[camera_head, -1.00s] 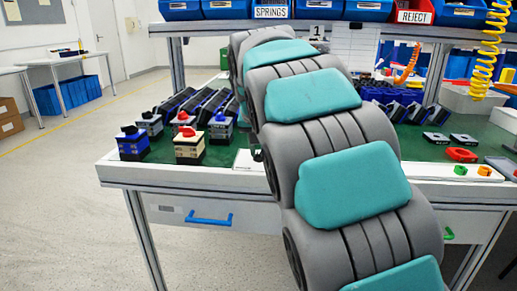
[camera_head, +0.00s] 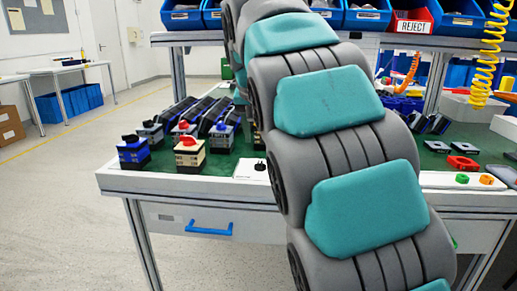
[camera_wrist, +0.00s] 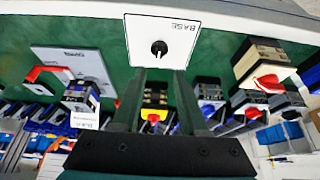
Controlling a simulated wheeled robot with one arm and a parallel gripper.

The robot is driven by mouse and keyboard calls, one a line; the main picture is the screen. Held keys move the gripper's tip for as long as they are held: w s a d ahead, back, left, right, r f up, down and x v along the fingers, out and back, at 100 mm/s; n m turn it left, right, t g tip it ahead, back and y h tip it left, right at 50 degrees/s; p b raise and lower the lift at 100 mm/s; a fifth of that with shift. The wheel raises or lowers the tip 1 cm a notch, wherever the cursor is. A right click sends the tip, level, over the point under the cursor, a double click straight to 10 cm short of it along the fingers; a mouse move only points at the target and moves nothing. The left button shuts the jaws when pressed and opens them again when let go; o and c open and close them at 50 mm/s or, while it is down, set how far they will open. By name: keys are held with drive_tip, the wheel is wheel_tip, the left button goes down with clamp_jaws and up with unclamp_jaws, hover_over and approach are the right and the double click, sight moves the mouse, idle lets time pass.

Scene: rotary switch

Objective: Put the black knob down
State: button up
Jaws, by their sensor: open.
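The black knob (camera_wrist: 159,47) sits on a white plate marked BASE (camera_wrist: 139,32) in the wrist view, just ahead of my fingertips. In the head view the black knob (camera_head: 259,166) also shows on the white plate (camera_head: 243,172), near the table's front edge, beside my arm. My gripper (camera_wrist: 159,72) is open in the wrist view. Its two fingers are apart, with nothing held between them, and the knob stands clear of them. My gripper is hidden behind my arm in the head view.
A beige switch with a red knob (camera_head: 188,152) and a blue switch (camera_head: 133,153) stand left of the plate. More switches stand in rows behind them. A red part (camera_head: 462,163) lies on the green mat at the right. Blue bins line the shelf above.

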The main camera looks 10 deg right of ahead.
drive_tip(key=shift+v, duration=1.6)
drive_tip(key=s+d+f+n+g, duration=0.1)
drive_tip(key=s+f+g, duration=0.2)
drive_tip(key=s+f, duration=1.2)
drive_tip(key=s+d+f+n+g+y, duration=0.1)
drive_tip(key=s+f+n+g, duration=0.1)
drive_tip(key=s+f, duration=1.4)
drive_tip(key=s+g, duration=0.1)
drive_tip(key=s, duration=0.6)
drive_tip(key=shift+d+n+g+y, duration=0.2)
drive_tip(key=shift+n+g+y, duration=0.1)
drive_tip(key=shift+g, duration=0.1)
